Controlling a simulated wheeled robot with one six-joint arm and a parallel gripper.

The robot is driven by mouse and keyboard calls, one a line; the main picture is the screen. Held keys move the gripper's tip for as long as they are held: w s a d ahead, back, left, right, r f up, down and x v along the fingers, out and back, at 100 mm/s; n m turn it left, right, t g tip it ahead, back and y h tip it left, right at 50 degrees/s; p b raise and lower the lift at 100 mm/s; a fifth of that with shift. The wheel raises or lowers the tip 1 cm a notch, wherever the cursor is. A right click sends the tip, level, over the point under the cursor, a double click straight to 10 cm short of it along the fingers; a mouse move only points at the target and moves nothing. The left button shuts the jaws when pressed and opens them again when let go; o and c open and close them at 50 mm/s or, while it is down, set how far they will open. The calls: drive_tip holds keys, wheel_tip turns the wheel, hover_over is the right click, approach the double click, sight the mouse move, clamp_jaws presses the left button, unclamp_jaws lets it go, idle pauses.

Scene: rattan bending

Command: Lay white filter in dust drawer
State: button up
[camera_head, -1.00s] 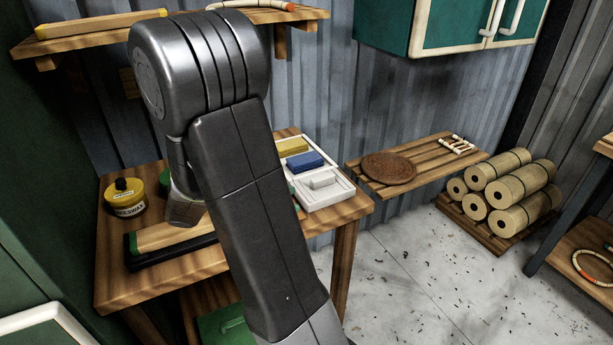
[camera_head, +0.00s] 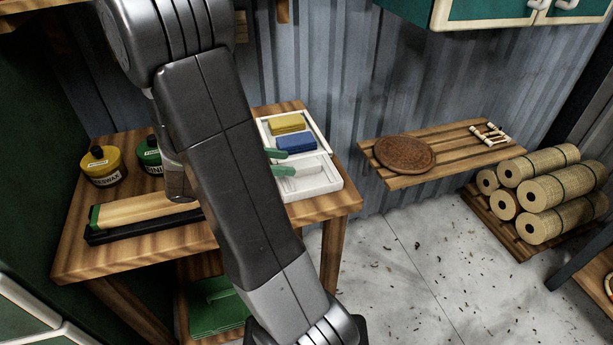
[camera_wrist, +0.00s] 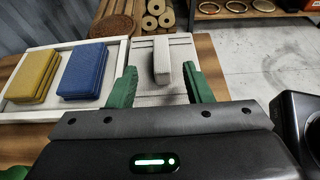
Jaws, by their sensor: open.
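A pale white, ribbed piece with a raised block on top (camera_wrist: 163,60), which looks like the white filter, lies at the right end of the white tray; it also shows in the head view (camera_head: 310,180). My gripper (camera_wrist: 160,69) has two green fingers, apart, with the raised block between them and a gap on each side. The fingers also show over the tray in the head view (camera_head: 304,161). I cannot tell their exact height over the piece. No dust drawer can be made out for certain; a green box with a handle (camera_head: 216,306) sits under the table.
The white tray (camera_head: 322,141) also holds yellow (camera_head: 288,123) and blue (camera_head: 296,143) blocks. A yellow tin (camera_head: 102,168), a green tin (camera_head: 149,157) and a long wooden-topped black bar (camera_head: 140,219) share the wooden table. A slatted shelf (camera_head: 450,152) stands to the right.

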sight(302, 165)
drive_tip(key=shift+x, duration=3.1)
drive_tip(key=shift+s, duration=0.1)
clamp_jaws()
